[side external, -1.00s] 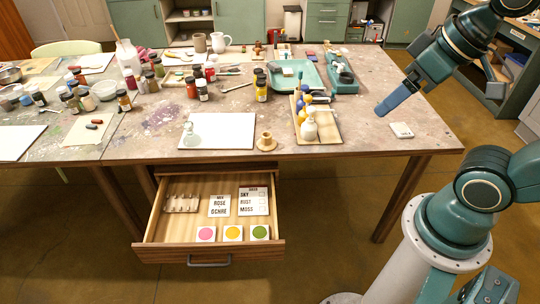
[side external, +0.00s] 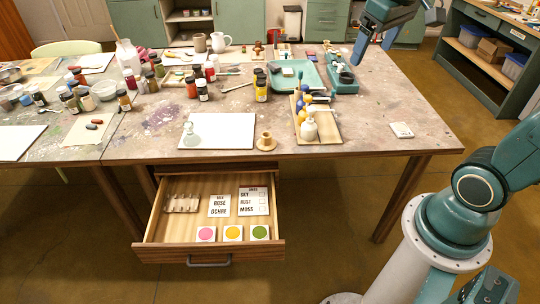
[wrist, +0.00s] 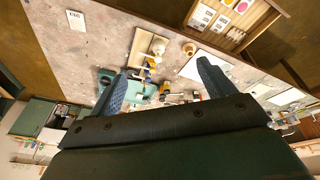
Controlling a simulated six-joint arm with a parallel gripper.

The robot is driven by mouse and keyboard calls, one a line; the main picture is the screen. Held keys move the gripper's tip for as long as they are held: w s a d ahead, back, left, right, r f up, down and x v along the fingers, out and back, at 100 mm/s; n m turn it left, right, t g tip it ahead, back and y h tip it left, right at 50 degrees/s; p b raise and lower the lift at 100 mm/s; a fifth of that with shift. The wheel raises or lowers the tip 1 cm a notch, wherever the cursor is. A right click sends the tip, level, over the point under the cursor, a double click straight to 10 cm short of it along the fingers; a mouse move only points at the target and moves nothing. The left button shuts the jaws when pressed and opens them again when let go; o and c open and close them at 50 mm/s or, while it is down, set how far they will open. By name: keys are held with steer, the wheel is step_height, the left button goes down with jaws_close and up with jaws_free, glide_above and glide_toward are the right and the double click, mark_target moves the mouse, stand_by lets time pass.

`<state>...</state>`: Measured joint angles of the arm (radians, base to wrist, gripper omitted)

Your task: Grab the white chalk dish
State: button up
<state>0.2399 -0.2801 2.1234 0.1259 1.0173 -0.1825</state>
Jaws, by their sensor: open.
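I cannot single out a white chalk dish with certainty. A round whitish bowl (side external: 104,91) stands among the jars on the left part of the table. A small pale block (side external: 287,72) lies in the teal tray (side external: 312,82) at the back middle; its details are too small to tell. My gripper (side external: 359,50) is open and empty, in the air over the table's back right part, apart from both. In the wrist view its two blue fingers (wrist: 162,86) stand wide apart, with part of the teal tray beyond them.
A wooden board with bottles (side external: 328,130), a white sheet (side external: 218,135) and a small wooden stand (side external: 266,142) are near the front edge. An open drawer (side external: 152,225) holds cards and coloured tiles. A teal holder (side external: 346,84) is below my gripper. The right tabletop around a small card (side external: 401,130) is mostly clear.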

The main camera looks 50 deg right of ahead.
steer(key=w+d+f+m+g, duration=0.1)
steer(key=w+d+f, duration=0.2)
steer(key=d, duration=0.5)
steer(key=w+d+f+m+g+y, duration=0.1)
steer(key=w+d+f+g, duration=0.1)
steer(key=d+f, duration=0.35)
steer(key=w+d+f+m+g, duration=0.1)
steer(key=w+d+f, duration=0.15)
steer(key=d, duration=0.65)
steer(key=m+g+y, duration=0.2)
steer(key=m+y, duration=0.1)
glide_toward(402, 127)
steer(key=shift+w+a+f, duration=0.1)
steer(key=shift+f, duration=0.25)
steer(key=shift+s+f, duration=0.25)
steer(key=shift+f, duration=0.1)
steer(key=shift+s+a+f, duration=0.1)
steer(key=shift+f, duration=0.3)
steer(key=shift+f, duration=0.1)
steer(key=shift+x, duration=2.8)
